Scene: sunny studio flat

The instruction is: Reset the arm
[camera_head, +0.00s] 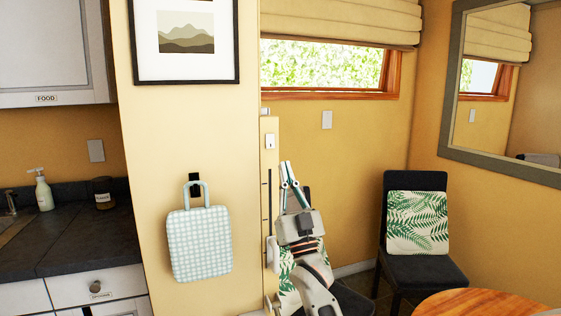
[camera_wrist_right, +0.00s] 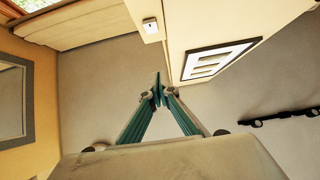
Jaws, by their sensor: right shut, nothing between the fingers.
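My right gripper (camera_head: 285,165) is raised in the head view, in front of the wall corner beside the window, with its fingers pointing up. Its fingers are together and nothing is between them. In the right wrist view the closed fingertips (camera_wrist_right: 158,88) point toward the ceiling (camera_wrist_right: 95,80). My right arm below it hides part of a chair with a leaf-pattern cushion. My left gripper is in neither view.
A checked bag (camera_head: 199,243) hangs on the wall left of my right gripper. A dark chair (camera_head: 425,265) with a leaf-pattern cushion (camera_head: 417,222) stands at right, behind a round wooden table (camera_head: 480,303). A dark counter (camera_head: 70,238) with a soap bottle (camera_head: 44,192) is at left.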

